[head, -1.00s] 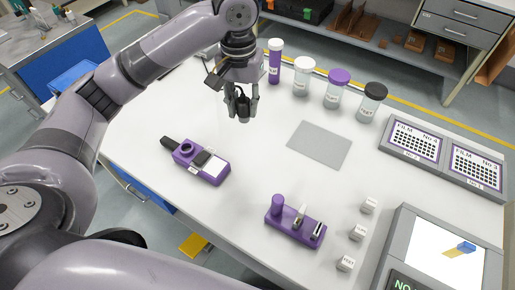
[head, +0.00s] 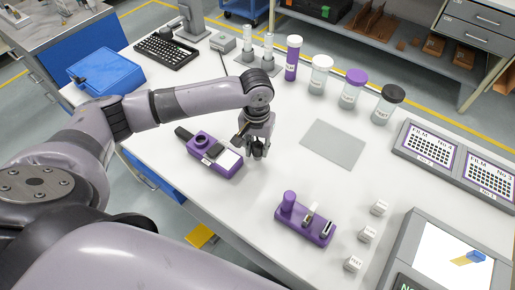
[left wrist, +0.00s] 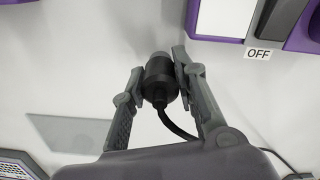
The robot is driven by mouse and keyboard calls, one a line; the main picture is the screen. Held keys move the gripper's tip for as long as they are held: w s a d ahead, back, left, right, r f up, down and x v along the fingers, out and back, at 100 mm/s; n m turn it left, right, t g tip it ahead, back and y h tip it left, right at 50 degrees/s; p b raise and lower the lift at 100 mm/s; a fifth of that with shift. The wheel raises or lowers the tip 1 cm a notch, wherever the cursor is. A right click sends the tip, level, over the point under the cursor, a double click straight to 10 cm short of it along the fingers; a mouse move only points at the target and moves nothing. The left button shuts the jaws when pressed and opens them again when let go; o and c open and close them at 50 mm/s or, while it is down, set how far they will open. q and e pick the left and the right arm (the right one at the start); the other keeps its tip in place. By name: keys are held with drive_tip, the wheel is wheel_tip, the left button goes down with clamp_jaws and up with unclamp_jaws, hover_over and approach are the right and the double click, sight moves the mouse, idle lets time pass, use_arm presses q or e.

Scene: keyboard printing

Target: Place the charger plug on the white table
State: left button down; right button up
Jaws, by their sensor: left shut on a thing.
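The charger plug (left wrist: 160,82) is a black cylinder with a grey end and a black cable curving away from it. My left gripper (left wrist: 158,88) is shut on it, one finger on each side. In the head view my left gripper (head: 258,152) points down just right of the purple device, and the plug is a small dark shape mostly hidden between the fingers. The white table (head: 262,195) lies below; I cannot tell whether the plug touches it. My right gripper is not in view.
The purple device (head: 214,156), with an OFF label in the left wrist view (left wrist: 258,54), is close to my left gripper. A grey mat (head: 333,143) lies right of it. A purple stand (head: 304,226) is nearer the front. Capped jars (head: 352,90) stand behind.

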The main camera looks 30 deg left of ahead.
sight(257, 145)
use_arm(q)
drive_tip(key=shift+f, duration=0.6)
drive_tip(key=c, duration=1.6)
unclamp_jaws()
drive_tip(key=shift+f, duration=0.1)
drive_tip(key=shift+o, duration=0.2)
wheel_tip(257, 145, up, 12)
drive_tip(key=shift+r+b, duration=0.15)
drive_tip(key=shift+b, duration=0.2)
